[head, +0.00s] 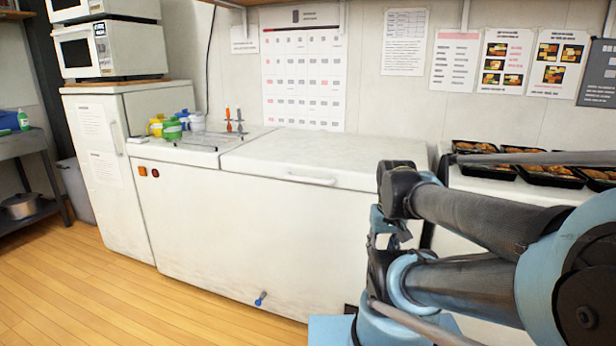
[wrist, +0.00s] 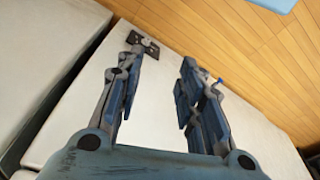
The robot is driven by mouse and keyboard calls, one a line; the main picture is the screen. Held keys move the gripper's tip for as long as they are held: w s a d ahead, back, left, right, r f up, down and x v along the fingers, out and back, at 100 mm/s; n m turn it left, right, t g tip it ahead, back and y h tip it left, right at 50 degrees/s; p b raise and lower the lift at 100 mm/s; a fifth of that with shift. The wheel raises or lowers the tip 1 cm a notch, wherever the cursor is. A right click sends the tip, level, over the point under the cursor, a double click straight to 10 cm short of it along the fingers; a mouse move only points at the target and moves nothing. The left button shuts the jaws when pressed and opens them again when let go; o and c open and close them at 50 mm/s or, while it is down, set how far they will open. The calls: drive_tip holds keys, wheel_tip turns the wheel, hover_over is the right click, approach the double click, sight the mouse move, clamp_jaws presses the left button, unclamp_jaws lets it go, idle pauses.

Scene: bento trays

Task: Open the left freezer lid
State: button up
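A white chest freezer (head: 240,235) stands against the wall in the head view. A closed white lid (head: 325,153) with a pale bar handle (head: 311,180) on its front edge covers its right part. The left part of the top (head: 195,150) is a separate surface with things on it. My gripper (wrist: 165,55) shows in the wrist view with its two fingers spread apart and nothing between them. Behind it are a white panel (wrist: 165,100) and wooden floor. I cannot make out the gripper in the head view; my arm stands in front of the freezer's right end.
Coloured tubs (head: 172,130) and upright orange and blue tools (head: 234,120) stand on the freezer's left top. Black bento trays (head: 548,174) sit on a white surface at right. A tall white cabinet (head: 108,170) stands at left. The wooden floor (head: 110,300) at front left is clear.

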wheel_tip(320, 180, up, 27)
drive_tip(key=n, duration=1.4)
hover_over(305, 174)
drive_tip(key=s, duration=0.7)
drive_tip(key=shift+h, duration=0.4)
drive_tip(key=x, duration=1.6)
drive_tip(key=shift+s+a+f, duration=0.2)
drive_tip(key=shift+a+f, duration=0.1)
drive_tip(key=shift+a, duration=0.1)
clamp_jaws()
